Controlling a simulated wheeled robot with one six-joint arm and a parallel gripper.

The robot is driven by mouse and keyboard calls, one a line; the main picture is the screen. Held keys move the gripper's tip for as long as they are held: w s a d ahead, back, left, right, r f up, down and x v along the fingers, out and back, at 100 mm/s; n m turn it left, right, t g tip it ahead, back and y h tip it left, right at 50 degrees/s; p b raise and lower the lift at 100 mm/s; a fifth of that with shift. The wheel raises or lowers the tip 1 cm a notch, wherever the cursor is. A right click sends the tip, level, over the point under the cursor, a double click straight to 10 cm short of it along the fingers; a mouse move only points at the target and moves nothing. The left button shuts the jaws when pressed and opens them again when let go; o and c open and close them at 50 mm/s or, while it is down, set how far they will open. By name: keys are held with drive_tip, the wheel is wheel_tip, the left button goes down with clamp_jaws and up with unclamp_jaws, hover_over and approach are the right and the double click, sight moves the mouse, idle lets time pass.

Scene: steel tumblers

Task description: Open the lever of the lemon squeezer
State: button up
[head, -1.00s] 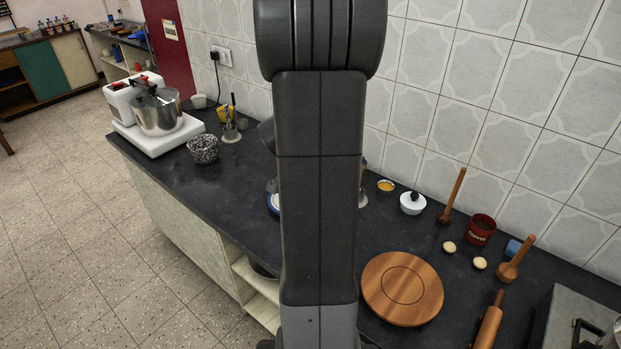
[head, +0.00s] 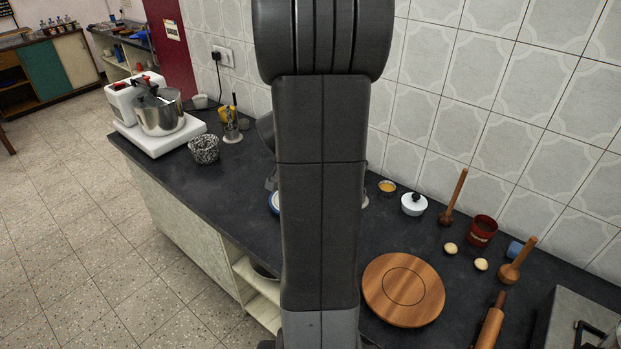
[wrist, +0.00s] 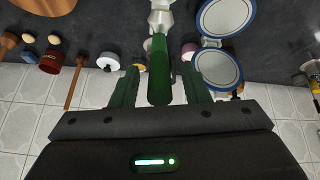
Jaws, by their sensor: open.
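In the wrist view the lemon squeezer's lever (wrist: 159,72) shows as a green handle joined to a grey metal part (wrist: 160,18) at the top edge. My gripper (wrist: 159,74) is open, with one dark green finger on each side of the handle. There are visible gaps between the handle and both fingers. I cannot tell whether the handle lies at the same depth as the fingertips. In the head view my own arm hides the gripper and most or all of the squeezer.
Blue-rimmed plates (wrist: 217,70) lie close to the right finger. A white lidded pot (head: 414,204), a red tin (head: 482,231) and a round wooden board (head: 403,291) stand right of my arm. A patterned bowl (head: 204,149) stands left.

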drive_tip(key=v, duration=1.2)
drive_tip(key=shift+s+r, duration=0.15)
drive_tip(key=shift+s, duration=0.05)
drive_tip(key=x, duration=1.4)
drive_tip(key=shift+a, duration=0.1)
drive_tip(key=shift+r, duration=0.2)
